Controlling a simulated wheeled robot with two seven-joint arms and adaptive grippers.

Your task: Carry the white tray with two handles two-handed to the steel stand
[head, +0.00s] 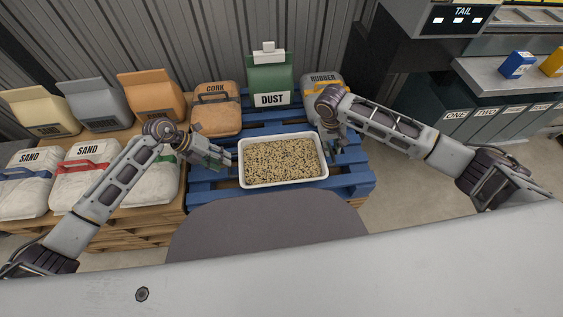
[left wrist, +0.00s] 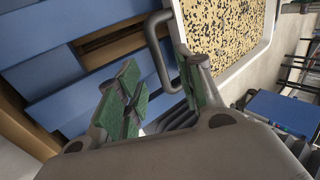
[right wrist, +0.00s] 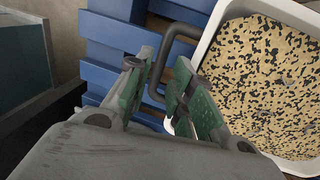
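The white tray (head: 285,184) sits on a blue pallet and holds a layer of tan and black granules. Its dark looped handle shows in the left wrist view (left wrist: 156,50), and the opposite one in the right wrist view (right wrist: 168,55). My left gripper (head: 230,160) is at the tray's left end; its fingers (left wrist: 160,88) are apart with the handle's bar between or just beyond them. My right gripper (head: 336,150) is at the right end; its fingers (right wrist: 158,84) are apart, the handle's bar between them. I cannot clearly identify the steel stand.
The blue pallet (head: 340,182) bears a cork bag (head: 217,118), a green dust bag (head: 270,78) and a rubber bag (head: 322,88) behind the tray. Sand bags (head: 85,180) stand at left. A steel-topped counter (head: 505,80) with labelled bins is at right. Floor between is clear.

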